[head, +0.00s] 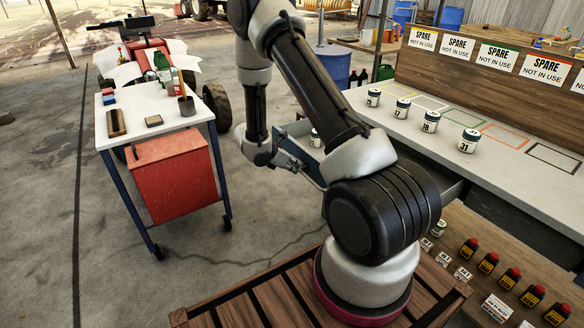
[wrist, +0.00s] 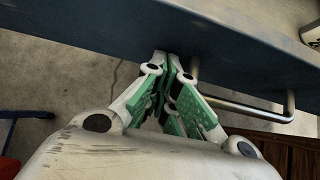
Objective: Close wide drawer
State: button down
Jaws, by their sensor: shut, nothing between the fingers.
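The wide drawer (head: 432,178) stands open under the white-topped bench in the head view, with its middle hidden behind my arm. A small white jar (head: 315,139) shows inside it. In the wrist view the drawer's dark blue front (wrist: 95,42) runs across the top, with a metal bar handle (wrist: 245,108) on it. My gripper (wrist: 172,65) is shut and empty. Its fingertips are at the drawer front, just left of the handle's left end; I cannot tell whether they touch. In the head view my gripper (head: 305,172) is partly hidden by my arm.
Several numbered jars (head: 429,121) stand on the bench top (head: 400,120). Black bottles with red caps (head: 488,262) stand on a wooden surface at lower right. A white-topped cart (head: 180,125) with a red cabinet stands left. Concrete floor between cart and bench is clear.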

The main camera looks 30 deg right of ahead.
jog(key=d, duration=2.3)
jog(key=w+d, duration=0.1)
jog(key=d, duration=1)
jog(key=shift+w+d, duration=0.1)
jog(key=shift+d, duration=0.15)
jog(key=shift+d+r, duration=0.1)
jog(key=shift+r, duration=0.05)
